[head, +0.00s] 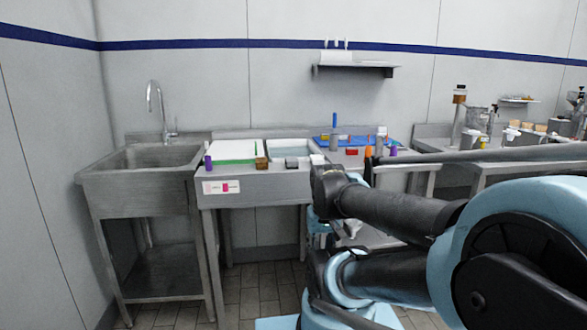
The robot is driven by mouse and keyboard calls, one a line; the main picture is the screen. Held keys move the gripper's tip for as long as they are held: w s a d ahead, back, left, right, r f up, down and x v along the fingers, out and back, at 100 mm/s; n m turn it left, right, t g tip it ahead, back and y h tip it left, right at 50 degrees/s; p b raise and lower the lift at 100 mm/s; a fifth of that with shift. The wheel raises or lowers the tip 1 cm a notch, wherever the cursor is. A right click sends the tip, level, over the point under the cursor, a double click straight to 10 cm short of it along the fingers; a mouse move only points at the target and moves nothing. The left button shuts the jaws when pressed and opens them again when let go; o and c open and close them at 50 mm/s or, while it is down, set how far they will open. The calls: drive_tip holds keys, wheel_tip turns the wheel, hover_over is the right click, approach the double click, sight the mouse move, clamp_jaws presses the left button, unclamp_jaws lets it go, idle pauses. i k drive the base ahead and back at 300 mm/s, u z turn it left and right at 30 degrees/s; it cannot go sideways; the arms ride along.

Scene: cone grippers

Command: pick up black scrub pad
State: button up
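A small dark grey to black block (292,162), which looks like the black scrub pad, sits near the front edge of the steel counter. It lies between a brown block and a small pale block. My arm reaches in from the right. Its dark end, around my gripper (326,184), is just right of and in front of the pad in the picture, apart from it. The fingers cannot be made out, so I cannot tell whether they are open or shut.
A brown block (262,163), a purple cylinder (208,162) and a green-edged white board (234,150) share the counter. A steel sink (150,158) stands left. A blue tray (325,142) with small items is behind right. An orange upright piece (368,152) stands near my arm.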

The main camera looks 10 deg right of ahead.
sight(262, 163)
drive_tip(key=z, duration=0.1)
drive_tip(key=i, duration=1)
drive_tip(key=u, duration=0.1)
drive_tip(key=k, duration=1.55)
drive_tip(key=z, duration=0.5)
drive_tip(key=i, duration=1)
drive_tip(key=u, duration=0.05)
